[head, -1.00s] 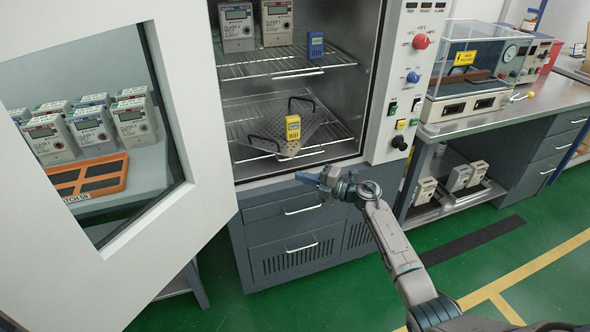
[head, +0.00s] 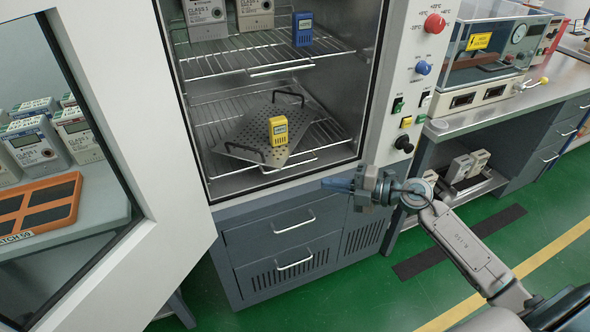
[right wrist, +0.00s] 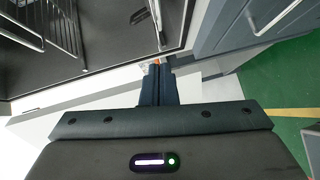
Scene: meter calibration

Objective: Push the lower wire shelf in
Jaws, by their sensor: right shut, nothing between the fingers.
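The lower wire shelf (head: 205,120) is inside the open chamber in the head view. It carries a tilted perforated metal plate (head: 247,136) with two black handles and a yellow device (head: 278,131). Some wire bars also show at the top left of the right wrist view (right wrist: 62,30). My right gripper (head: 328,184) is shut and empty, in front of the chamber's lower right edge, apart from the shelf. Its closed fingers also show in the right wrist view (right wrist: 158,72). My left gripper is not in view.
The upper wire shelf (head: 222,66) holds meters and a blue device (head: 302,29). The white door (head: 180,190) stands open on the left. Drawers (head: 270,238) lie below the chamber, and a control panel (head: 420,70) with knobs is right of it.

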